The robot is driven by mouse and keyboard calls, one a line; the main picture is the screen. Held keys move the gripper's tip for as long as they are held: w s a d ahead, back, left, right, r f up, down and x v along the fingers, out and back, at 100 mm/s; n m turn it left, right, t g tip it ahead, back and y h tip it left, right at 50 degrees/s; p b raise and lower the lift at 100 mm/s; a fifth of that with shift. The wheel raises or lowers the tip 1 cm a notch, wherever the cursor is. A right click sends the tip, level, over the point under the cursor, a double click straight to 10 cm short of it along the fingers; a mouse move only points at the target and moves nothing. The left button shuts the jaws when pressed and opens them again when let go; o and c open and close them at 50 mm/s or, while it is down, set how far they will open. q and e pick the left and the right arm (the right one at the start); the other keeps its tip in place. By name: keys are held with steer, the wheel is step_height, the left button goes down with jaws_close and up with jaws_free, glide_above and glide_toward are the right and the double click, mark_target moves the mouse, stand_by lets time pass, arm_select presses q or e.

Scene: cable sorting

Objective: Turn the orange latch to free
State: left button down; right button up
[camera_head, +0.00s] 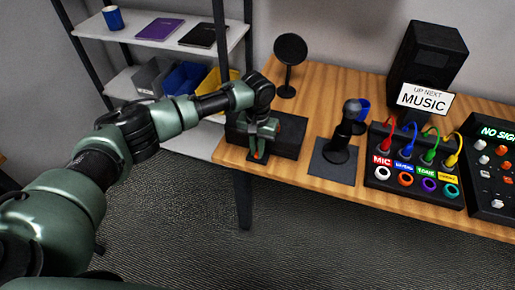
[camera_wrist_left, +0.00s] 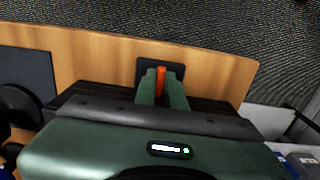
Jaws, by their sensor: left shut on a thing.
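The orange latch (camera_wrist_left: 161,81) shows as an upright orange bar between the two green fingers of my left gripper (camera_wrist_left: 162,88) in the left wrist view. A dark plate (camera_wrist_left: 146,66) lies beside it on the wooden table. In the head view my left gripper (camera_head: 260,146) points down over the table's left front part, with a bit of the orange latch (camera_head: 257,155) showing at its fingertips. The left gripper is shut on the latch. The fingers hide part of the latch, so its exact turn is hard to tell. My right gripper is not in view.
A black box (camera_head: 287,137) sits directly by the left gripper. A dark stand (camera_head: 336,152) on a square base, a black panel (camera_head: 408,194) with coloured cables and a speaker (camera_head: 432,60) stand to the right. A shelf (camera_head: 150,40) is behind left.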

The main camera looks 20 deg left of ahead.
arm_select(q)
steer(key=m+p, duration=0.2)
steer(key=m, duration=0.1)
steer(key=shift+r+p, duration=0.15)
steer(key=shift+p, duration=0.25)
steer(key=m+p, duration=0.1)
steer(key=m, duration=0.4)
steer(key=shift+a+p, duration=0.1)
steer(key=shift+p, duration=0.3)
steer(key=m, duration=0.4)
steer(key=shift+w+a+m+p, duration=0.1)
steer(key=shift+w+m+p, duration=0.05)
steer(key=shift+m+p, duration=0.2)
steer(key=m, duration=0.5)
steer(key=shift+w, duration=0.1)
steer(key=shift+m, duration=0.25)
steer(key=c, duration=1.5)
jaws_free()
